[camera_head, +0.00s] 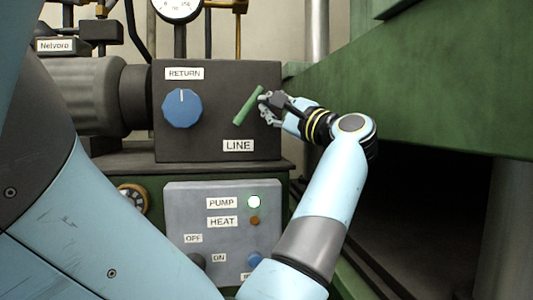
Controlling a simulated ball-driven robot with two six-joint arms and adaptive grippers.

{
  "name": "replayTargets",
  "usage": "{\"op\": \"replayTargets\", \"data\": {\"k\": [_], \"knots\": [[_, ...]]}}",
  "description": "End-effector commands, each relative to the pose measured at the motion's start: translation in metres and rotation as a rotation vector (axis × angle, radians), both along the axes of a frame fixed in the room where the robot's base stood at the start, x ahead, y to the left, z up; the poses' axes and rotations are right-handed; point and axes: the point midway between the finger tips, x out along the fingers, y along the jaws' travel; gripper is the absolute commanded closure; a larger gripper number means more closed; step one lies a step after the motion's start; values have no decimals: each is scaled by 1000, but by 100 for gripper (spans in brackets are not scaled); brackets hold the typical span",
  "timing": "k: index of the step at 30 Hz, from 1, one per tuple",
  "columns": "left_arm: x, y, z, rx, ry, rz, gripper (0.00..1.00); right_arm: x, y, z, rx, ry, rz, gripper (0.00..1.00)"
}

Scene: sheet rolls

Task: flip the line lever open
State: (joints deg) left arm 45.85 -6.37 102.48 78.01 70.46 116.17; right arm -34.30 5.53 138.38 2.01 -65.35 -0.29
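The line lever (245,110) is a green bar on the dark valve block, above the LINE label (238,146). It is tilted, its upper end leaning right. My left gripper (265,108) is at the right side of the lever, near its upper half. Its grey fingers look spread apart, with the tips close to the bar. Whether they touch it I cannot tell. My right gripper does not show.
A blue RETURN knob (181,108) sits left of the lever on the dark block (215,75). Below is a grey panel (180,215) with a lit PUMP lamp (254,202). A large green machine beam (430,85) stands close on the right.

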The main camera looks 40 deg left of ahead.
Motion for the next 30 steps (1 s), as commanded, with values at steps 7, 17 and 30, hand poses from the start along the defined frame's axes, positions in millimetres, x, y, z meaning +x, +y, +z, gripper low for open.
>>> {"op": "replayTargets", "data": {"k": [7,17,30], "knots": [[-5,5,10,-146,-172,0,100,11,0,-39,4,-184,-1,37],[-14,12,24,-295,-346,1,100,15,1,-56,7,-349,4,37],[-18,16,30,-370,-430,-1,100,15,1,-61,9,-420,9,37]]}}
